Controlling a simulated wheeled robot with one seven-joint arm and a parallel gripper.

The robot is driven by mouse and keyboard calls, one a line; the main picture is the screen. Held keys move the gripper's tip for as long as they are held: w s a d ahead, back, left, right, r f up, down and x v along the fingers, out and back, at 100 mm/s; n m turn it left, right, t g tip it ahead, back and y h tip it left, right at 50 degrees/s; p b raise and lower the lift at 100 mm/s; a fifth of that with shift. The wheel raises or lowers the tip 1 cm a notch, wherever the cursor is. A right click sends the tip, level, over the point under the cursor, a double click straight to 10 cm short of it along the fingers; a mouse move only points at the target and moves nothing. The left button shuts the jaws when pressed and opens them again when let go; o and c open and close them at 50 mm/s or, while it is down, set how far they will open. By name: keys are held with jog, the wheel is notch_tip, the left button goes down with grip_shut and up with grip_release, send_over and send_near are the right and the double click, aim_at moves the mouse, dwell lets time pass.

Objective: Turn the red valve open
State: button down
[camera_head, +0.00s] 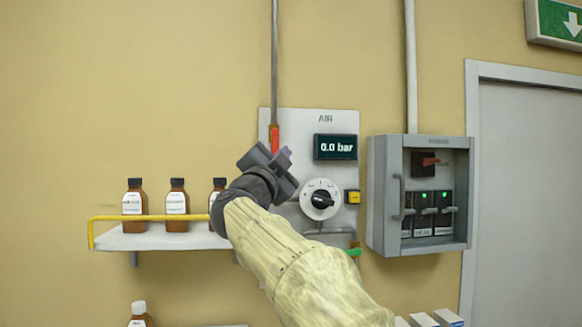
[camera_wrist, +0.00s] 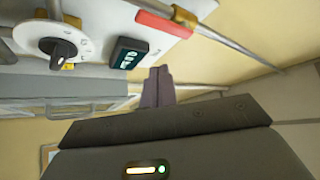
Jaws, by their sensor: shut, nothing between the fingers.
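The red valve handle (camera_head: 274,138) is a narrow upright bar on the grey pipe at the upper left of the AIR panel (camera_head: 300,118). In the wrist view the red handle (camera_wrist: 163,24) lies along the pipe beside a brass-coloured fitting. My gripper (camera_head: 285,153) is just below the handle in the head view, with its fingers shut and empty. In the wrist view the shut fingertips (camera_wrist: 158,72) are apart from the handle. My wrist hides the lower left of the panel.
The display (camera_head: 335,147) reads 0.0 bar. A black-and-white dial (camera_head: 320,199) and yellow button (camera_head: 353,197) sit below it. A grey switch box (camera_head: 420,195) is to the right. A shelf (camera_head: 150,240) with brown bottles (camera_head: 176,205) and a yellow rail is left.

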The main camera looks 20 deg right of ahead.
jog(key=shift+s+a+b, duration=0.35)
jog(key=shift+s+a, duration=0.75)
jog(key=shift+a, duration=0.05)
jog(key=shift+d, duration=0.1)
jog(key=shift+f, duration=0.1)
